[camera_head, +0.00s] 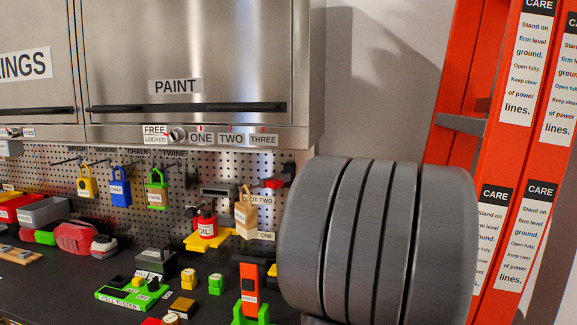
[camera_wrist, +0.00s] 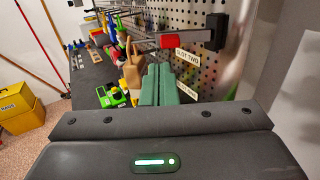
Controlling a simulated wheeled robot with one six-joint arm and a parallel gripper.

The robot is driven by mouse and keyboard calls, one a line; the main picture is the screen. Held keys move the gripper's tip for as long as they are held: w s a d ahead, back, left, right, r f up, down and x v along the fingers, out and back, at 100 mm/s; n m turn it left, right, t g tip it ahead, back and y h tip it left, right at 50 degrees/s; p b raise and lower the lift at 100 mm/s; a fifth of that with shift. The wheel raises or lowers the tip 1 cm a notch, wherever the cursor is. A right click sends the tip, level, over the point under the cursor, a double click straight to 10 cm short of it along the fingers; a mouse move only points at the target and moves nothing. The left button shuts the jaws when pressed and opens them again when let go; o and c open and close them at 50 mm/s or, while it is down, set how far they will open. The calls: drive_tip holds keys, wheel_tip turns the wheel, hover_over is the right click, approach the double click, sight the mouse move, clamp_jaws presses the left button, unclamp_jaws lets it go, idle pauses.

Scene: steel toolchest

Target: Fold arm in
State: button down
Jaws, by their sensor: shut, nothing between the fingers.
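In the wrist view my gripper (camera_wrist: 160,70) has its two green-grey fingers pressed together with nothing between them. The fingers point away over the black worktop, towards the area by the pegboard. In the head view large grey rounded parts of my arm fill the right of the centre and hide part of the bench end and the wall. My gripper does not show in the head view.
A black worktop (camera_head: 60,292) carries several tools and a green tester (camera_head: 133,294). Above are the pegboard (camera_head: 120,160) with padlocks and the steel PAINT cabinet (camera_head: 185,50). An orange ladder (camera_head: 465,60) stands right. A yellow bin (camera_wrist: 22,105) is on the floor.

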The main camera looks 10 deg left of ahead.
sight(273, 184)
drive_tip(key=shift+a+r, duration=0.1)
drive_tip(key=p+x, duration=0.3)
drive_tip(key=x, duration=0.6)
drive_tip(key=shift+w+a, duration=0.25)
drive_tip(key=shift+a, duration=0.1)
drive_tip(key=shift+a+f+b, duration=0.1)
drive_tip(key=shift+f+b, duration=0.2)
drive_tip(key=shift+b, duration=0.2)
